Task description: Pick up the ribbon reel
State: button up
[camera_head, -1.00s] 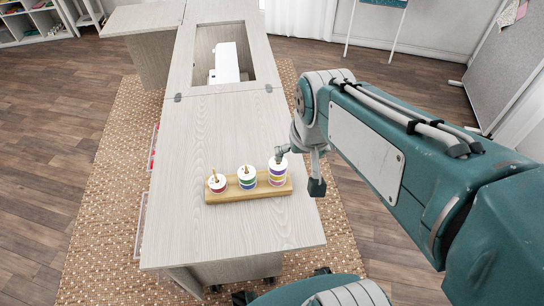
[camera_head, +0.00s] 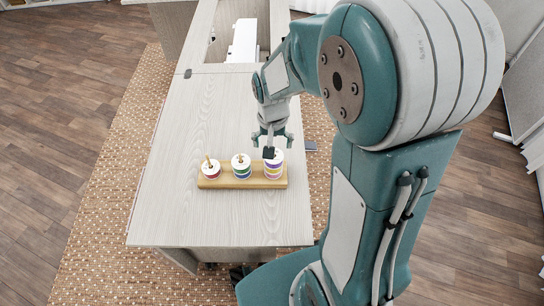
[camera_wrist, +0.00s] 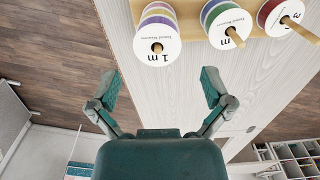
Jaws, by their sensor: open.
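A wooden stand (camera_head: 242,183) on the pale cabinet top holds three stacks of ribbon reels in a row. The tallest stack (camera_head: 273,170), purple and yellow, is at the right; its top reads "1 m" in the wrist view (camera_wrist: 157,43). The middle stack (camera_head: 241,167) is green and blue. The shortest stack (camera_head: 210,170) is red, at the left. My gripper (camera_head: 271,141) is open and empty at the tallest stack, covering part of its top in the head view. In the wrist view the fingers (camera_wrist: 160,84) are spread apart, and the "1 m" stack lies ahead of them, outside the jaws.
The cabinet top (camera_head: 180,130) is bare around the stand. A white machine-like object (camera_head: 243,40) sits in the opening at the far end. A woven rug (camera_head: 95,215) lies underneath. Pegs rise from the middle and short stacks.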

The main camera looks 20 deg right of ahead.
jog(key=f, duration=0.5)
jog(key=shift+d+f, duration=0.1)
jog(key=shift+d, duration=0.25)
jog(key=shift+a+f, duration=0.1)
jog(key=shift+f, duration=0.3)
jog(key=shift+a, duration=0.15)
jog(key=shift+c, duration=0.3)
jog(key=c, duration=0.8)
